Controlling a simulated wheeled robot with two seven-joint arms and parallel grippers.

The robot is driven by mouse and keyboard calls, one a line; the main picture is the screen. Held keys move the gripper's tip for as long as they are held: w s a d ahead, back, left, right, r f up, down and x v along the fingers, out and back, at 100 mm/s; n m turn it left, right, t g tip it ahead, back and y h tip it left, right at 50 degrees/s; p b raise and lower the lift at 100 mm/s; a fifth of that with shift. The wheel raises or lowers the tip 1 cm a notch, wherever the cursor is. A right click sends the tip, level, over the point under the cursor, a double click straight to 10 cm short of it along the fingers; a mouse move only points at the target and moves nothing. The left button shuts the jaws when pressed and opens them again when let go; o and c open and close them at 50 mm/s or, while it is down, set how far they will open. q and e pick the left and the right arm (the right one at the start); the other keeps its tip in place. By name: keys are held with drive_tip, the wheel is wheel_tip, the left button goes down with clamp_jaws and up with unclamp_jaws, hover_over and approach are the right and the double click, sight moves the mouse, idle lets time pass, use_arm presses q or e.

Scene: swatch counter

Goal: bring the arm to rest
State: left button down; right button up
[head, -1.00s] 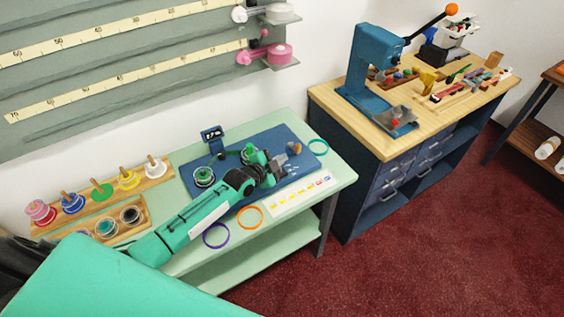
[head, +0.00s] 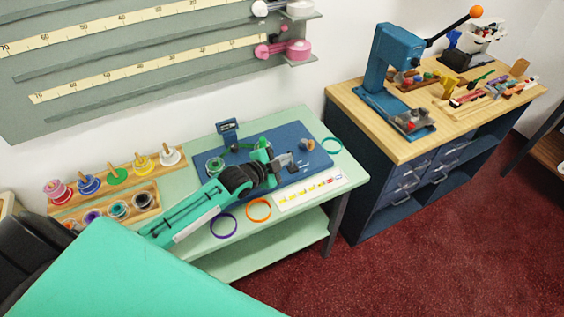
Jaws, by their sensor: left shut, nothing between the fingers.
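My left arm reaches in from the left over the pale green counter (head: 345,182). Its gripper (head: 296,166) is shut and empty above the right part of the dark blue mat (head: 318,160). A small brown and grey object (head: 307,145) stands on the mat just beyond the fingertips, apart from them as far as I can tell. A round green-rimmed dish (head: 214,166) sits at the mat's left side, close behind the arm. The forearm hides part of the mat and counter. My right gripper is not in view.
Racks of coloured spools (head: 115,176) stand at the counter's left. A wooden-topped cabinet (head: 400,145) with a blue press (head: 388,65) stands at the right.

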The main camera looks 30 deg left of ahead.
use_arm(q)
drive_tip(key=shift+s+a+r, duration=0.2)
drive_tip(key=shift+s+a, duration=0.1)
drive_tip(key=shift+s, duration=0.25)
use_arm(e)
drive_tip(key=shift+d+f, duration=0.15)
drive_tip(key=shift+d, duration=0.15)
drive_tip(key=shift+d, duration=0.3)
